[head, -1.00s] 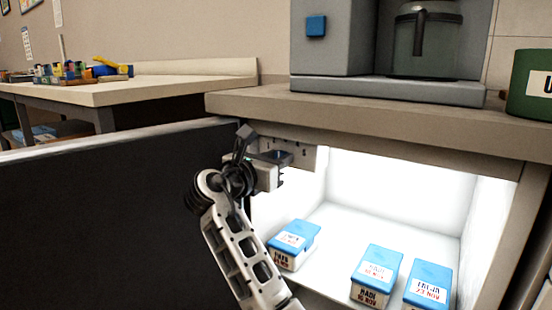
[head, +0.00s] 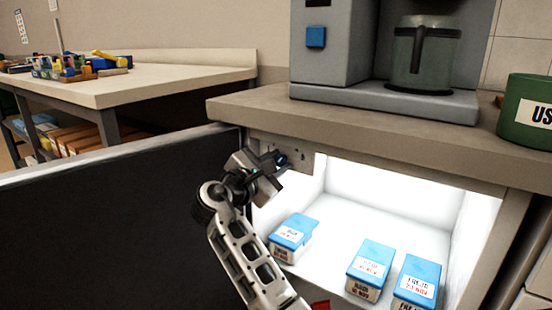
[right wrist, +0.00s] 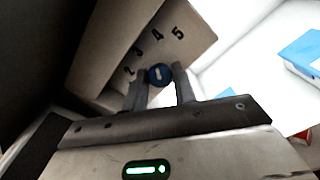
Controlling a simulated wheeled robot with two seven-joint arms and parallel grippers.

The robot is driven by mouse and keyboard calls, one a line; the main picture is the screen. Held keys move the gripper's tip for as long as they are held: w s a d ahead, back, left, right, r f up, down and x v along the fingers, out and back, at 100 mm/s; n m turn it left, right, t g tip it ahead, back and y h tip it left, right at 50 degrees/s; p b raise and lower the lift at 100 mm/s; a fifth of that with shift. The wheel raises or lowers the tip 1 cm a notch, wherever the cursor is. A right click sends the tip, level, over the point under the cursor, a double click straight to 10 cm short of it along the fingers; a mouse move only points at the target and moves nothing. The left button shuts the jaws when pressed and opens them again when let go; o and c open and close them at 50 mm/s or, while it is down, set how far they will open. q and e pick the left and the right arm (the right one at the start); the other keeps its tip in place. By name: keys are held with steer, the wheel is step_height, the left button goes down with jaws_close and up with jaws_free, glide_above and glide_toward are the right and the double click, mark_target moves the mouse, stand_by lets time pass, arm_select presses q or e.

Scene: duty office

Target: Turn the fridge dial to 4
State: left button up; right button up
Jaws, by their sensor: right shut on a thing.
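I cannot tell for sure which number the mark points to. My left gripper is not in view.
The open fridge is lit inside, with blue-lidded boxes (head: 291,232) (head: 371,265) (head: 417,280) on its floor. The dark door (head: 100,215) stands open at left. A coffee machine (head: 390,95) and green container (head: 525,112) stand on the counter (head: 350,125) above.

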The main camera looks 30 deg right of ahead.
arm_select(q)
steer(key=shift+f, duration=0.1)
arm_select(e)
steer(key=shift+f+m, duration=0.15)
steer(key=shift+m, duration=0.15)
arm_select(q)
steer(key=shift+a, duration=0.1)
arm_select(e)
steer(key=o, duration=1)
